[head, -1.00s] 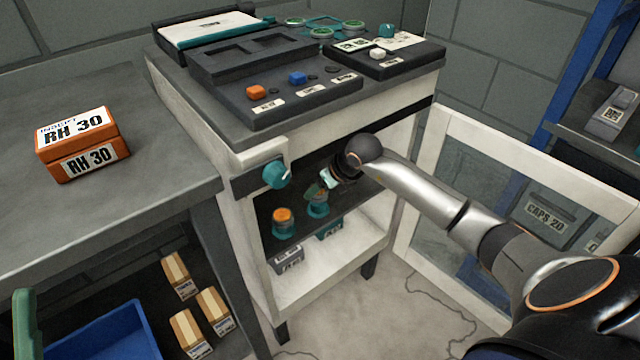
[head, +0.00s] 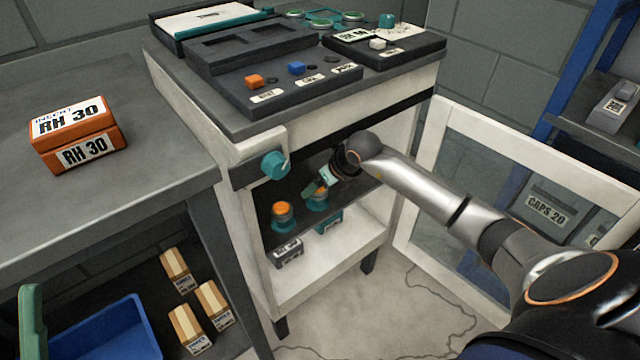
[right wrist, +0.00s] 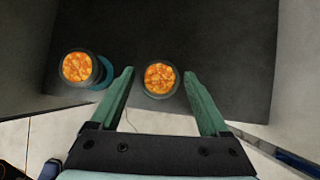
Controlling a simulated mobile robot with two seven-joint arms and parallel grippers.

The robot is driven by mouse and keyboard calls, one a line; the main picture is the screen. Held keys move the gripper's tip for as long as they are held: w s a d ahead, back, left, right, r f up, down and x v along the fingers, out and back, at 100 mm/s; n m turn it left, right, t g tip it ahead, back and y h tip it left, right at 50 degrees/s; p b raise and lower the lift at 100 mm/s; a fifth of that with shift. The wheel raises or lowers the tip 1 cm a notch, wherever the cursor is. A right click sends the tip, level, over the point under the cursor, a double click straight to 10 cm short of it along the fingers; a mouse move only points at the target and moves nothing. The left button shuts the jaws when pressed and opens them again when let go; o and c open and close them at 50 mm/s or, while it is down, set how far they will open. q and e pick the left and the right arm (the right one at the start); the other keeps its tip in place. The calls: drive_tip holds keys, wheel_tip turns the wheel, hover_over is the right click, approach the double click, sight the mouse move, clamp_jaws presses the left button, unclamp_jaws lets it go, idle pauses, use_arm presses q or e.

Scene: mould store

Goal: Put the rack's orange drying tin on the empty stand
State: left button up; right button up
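Two tins filled with orange beads are inside the open cabinet. The left tin (head: 282,211) shows in the right wrist view (right wrist: 77,67) with a teal disc partly under it. The other tin (head: 320,192) shows in the right wrist view (right wrist: 160,78) between the fingertips of my right gripper (right wrist: 158,88), with gaps on both sides. That gripper is open and reaches in from the right; it also shows in the head view (head: 322,183). A green piece at the lower left edge looks like a finger of my left gripper (head: 32,320), mostly cut off. I cannot make out an empty stand.
The cabinet's glazed door (head: 540,205) stands open on the right. A teal knob (head: 274,165) sticks out of its front. An orange RH 30 box (head: 78,135) is on the left bench. A blue bin (head: 115,330) and small cartons are below. Control panels cover the cabinet top.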

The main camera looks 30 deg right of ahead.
drive_tip(key=shift+o, duration=1.1)
use_arm(q)
drive_tip(key=shift+r, duration=0.1)
use_arm(e)
drive_tip(key=shift+s+r, duration=0.2)
drive_tip(key=shift+r, duration=0.2)
use_arm(q)
drive_tip(key=shift+s+a+r+m+p, duration=0.1)
drive_tip(key=shift+r+m+p, duration=0.05)
drive_tip(key=shift+r+p, duration=0.9)
drive_tip(key=shift+a+r+m+p, duration=0.1)
drive_tip(key=shift+r+m+p, duration=0.05)
drive_tip(key=shift+r+p, duration=0.8)
use_arm(e)
drive_tip(key=s+d+r, duration=0.2)
drive_tip(key=s+r, duration=0.1)
drive_tip(key=s, duration=1.1)
drive_tip(key=shift+r, duration=0.2)
drive_tip(key=shift+s+d, duration=0.1)
